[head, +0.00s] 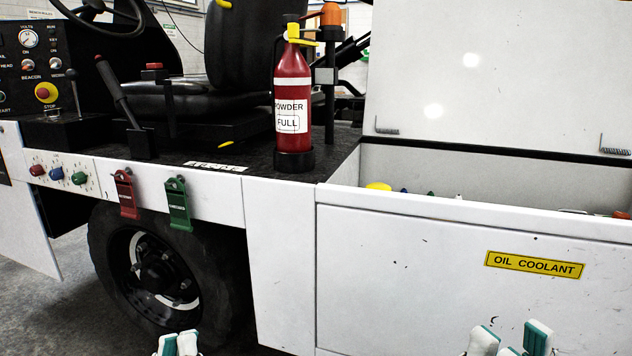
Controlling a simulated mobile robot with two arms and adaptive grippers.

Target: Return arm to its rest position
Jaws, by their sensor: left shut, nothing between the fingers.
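My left gripper (178,344) shows only by its white and teal fingertips at the bottom edge, left of centre. Its fingertips are close together, shut with nothing between them. It is low in front of the loader's black wheel (215,285) and apart from the hanging tags. My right gripper (511,340) shows at the bottom edge on the right, in front of the white side panel (400,270). Its fingertips stand apart, open, with nothing visible between them. The rest of both arms is out of view.
A red tag (126,195) and a green tag (178,205) hang on the loader's side. A red fire extinguisher (292,90) stands upright on the deck. An open bin (480,186) with its lid (500,70) raised is at right. Floor (75,310) shows at lower left.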

